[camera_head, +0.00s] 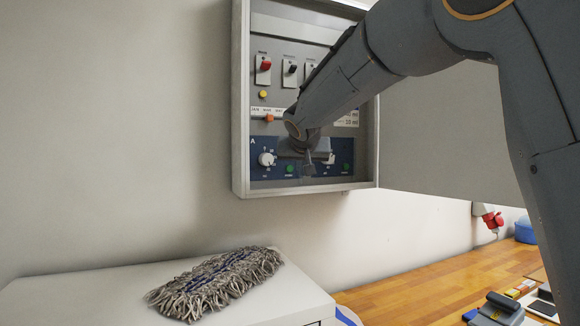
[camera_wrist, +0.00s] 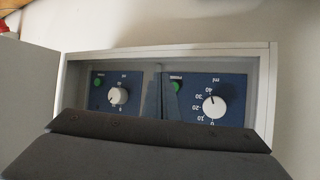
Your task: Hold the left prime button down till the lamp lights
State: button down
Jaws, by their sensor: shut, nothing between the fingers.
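The left prime button (camera_head: 289,168) is a small green button low on the blue panel marked A, beside a white dial (camera_head: 266,159). In the wrist view, which is turned upside down, this green button (camera_wrist: 176,86) sits left of the larger dial (camera_wrist: 214,107). A second green button (camera_head: 347,168) is on the right panel. My gripper (camera_head: 309,172) is shut and empty in front of the panels, between the two green buttons and just right of the left one. Whether it touches the panel is unclear. Which light is the lamp is unclear.
The open grey cabinet (camera_head: 241,110) holds red and black switches above, with a yellow round part (camera_head: 263,95) and an orange one (camera_head: 269,118). Its door (camera_head: 440,130) stands open at right. A mop head (camera_head: 220,283) lies on a white cabinet top below.

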jog(key=shift+w+a, duration=0.25)
jog(key=shift+w, duration=0.4)
jog(key=shift+w+a, duration=0.25)
jog(key=shift+w, duration=0.35)
jog(key=shift+w+a, duration=0.25)
jog(key=shift+w, duration=0.4)
jog(key=shift+w, duration=0.1)
dwell(0.6)
jog(key=shift+w+a, duration=0.2)
jog(key=shift+w, duration=0.05)
jog(key=shift+w+a, duration=0.15)
jog(key=shift+w, duration=0.25)
dwell(0.7)
jog(key=shift+s, duration=0.1)
dwell(1.8)
jog(key=shift+s+d+b, duration=0.35)
jog(key=shift+s+b, duration=0.35)
jog(key=shift+s+d+b, duration=0.3)
jog(key=shift+s+b, duration=0.15)
jog(key=shift+s, duration=0.3)
jog(key=shift+s+d+b, duration=0.35)
jog(key=shift+s+b, duration=0.15)
jog(key=shift+s, duration=0.3)
jog(key=shift+s+d+b, duration=0.3)
jog(key=shift+s+b, duration=0.15)
jog(key=shift+s, duration=0.3)
